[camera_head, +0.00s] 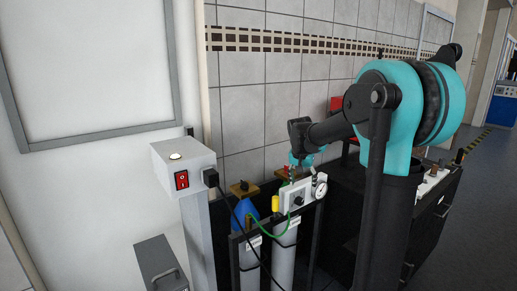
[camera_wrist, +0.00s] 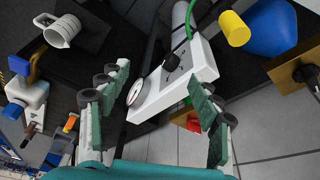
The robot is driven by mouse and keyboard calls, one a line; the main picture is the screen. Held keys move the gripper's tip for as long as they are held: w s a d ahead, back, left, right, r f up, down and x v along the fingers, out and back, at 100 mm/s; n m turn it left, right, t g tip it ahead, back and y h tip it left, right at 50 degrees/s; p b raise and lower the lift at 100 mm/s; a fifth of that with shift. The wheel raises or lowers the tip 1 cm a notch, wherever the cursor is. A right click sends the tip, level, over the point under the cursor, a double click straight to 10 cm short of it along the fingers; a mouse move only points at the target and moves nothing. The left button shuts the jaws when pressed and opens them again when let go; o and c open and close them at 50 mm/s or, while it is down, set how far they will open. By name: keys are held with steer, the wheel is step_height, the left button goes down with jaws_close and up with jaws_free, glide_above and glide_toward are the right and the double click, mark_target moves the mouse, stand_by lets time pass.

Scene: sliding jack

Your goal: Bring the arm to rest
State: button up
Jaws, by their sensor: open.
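My arm, teal and black, reaches from the right of the head view toward the lower middle. My gripper (camera_head: 304,162) is above a white panel box (camera_head: 296,197) with a round gauge (camera_head: 320,188). In the wrist view my gripper (camera_wrist: 158,76) is open, with its green-padded fingers apart on either side of the view. The white panel (camera_wrist: 178,76) and its gauge (camera_wrist: 138,92) show between and beyond the fingers. I see nothing held. I cannot tell whether a finger touches the panel.
Gas cylinders stand by the panel, one with a blue top (camera_head: 241,213); a green hose and black cable run past them. A grey post box with a red switch (camera_head: 182,180) stands left. In the wrist view, a white jug (camera_wrist: 62,31) sits on a dark surface. Open floor lies right.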

steer(key=s+f+n, duration=0.1)
steer(key=s+f, duration=0.4)
steer(key=s, duration=0.5)
steer(key=s+d+f+n+y, duration=0.1)
steer(key=s+f, duration=0.4)
steer(key=s, duration=0.5)
steer(key=s+f+n+t, duration=0.1)
steer(key=s+f+n, duration=0.2)
steer(key=s, duration=0.7)
step_height(320, 180, down, 3)
steer(key=shift+d+r+y, duration=0.2)
steer(key=shift+d+y, duration=0.1)
steer(key=shift+d, duration=0.1)
